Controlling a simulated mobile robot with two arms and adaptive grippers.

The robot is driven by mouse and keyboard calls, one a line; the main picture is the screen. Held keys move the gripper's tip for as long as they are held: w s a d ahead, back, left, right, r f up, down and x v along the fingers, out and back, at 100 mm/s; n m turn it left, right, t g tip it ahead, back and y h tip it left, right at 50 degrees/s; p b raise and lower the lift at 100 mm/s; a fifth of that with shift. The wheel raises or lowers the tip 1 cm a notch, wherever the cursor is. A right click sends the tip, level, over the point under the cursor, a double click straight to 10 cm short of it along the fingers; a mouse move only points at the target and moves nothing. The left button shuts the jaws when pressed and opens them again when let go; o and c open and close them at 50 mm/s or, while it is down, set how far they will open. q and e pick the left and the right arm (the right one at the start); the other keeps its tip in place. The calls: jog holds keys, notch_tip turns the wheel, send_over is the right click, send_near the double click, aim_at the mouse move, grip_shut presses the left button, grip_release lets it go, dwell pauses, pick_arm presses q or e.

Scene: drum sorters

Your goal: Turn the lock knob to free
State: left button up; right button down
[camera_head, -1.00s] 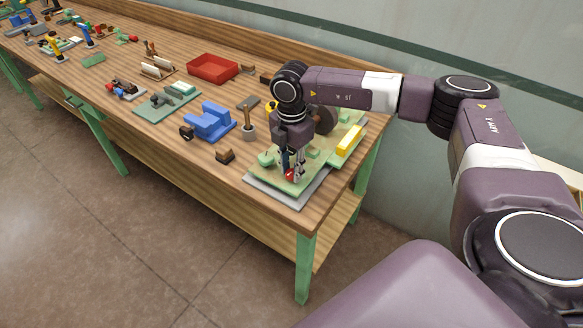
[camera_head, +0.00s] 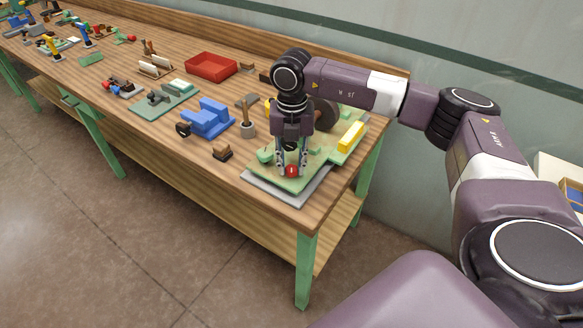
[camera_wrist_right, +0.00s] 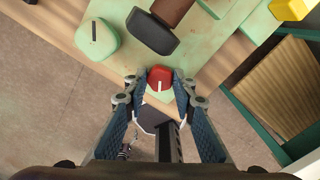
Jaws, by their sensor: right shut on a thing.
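The red lock knob (camera_head: 291,170) sits at the front of the pale green machine base (camera_head: 318,163), with a light pointer line on its top. It also shows in the right wrist view (camera_wrist_right: 159,76), partly hidden between the fingertips. My right gripper (camera_head: 291,168) points down at the base and is shut on the red knob, one finger on each side. In the right wrist view my right gripper (camera_wrist_right: 160,88) has its fingertips close beside the knob. My left gripper is not in view.
A green knob (camera_wrist_right: 97,38) and a dark roller-like part (camera_wrist_right: 152,32) stand near the red knob. A yellow block (camera_head: 351,137) is on the base's right. A blue fixture (camera_head: 207,120) and a small brown block (camera_head: 222,152) lie to the left. The table's front edge is close.

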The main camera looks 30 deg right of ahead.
aim_at(292, 168)
jog(key=n+b, duration=0.2)
jog(key=n, duration=0.3)
jog(key=shift+n, duration=0.3)
jog(key=n+b, duration=0.2)
jog(key=n, duration=0.3)
jog(key=shift+r, duration=0.1)
dwell(0.3)
jog(key=c, duration=1.6)
grip_release()
notch_tip(292, 168, up, 12)
jog(key=shift+d, duration=0.1)
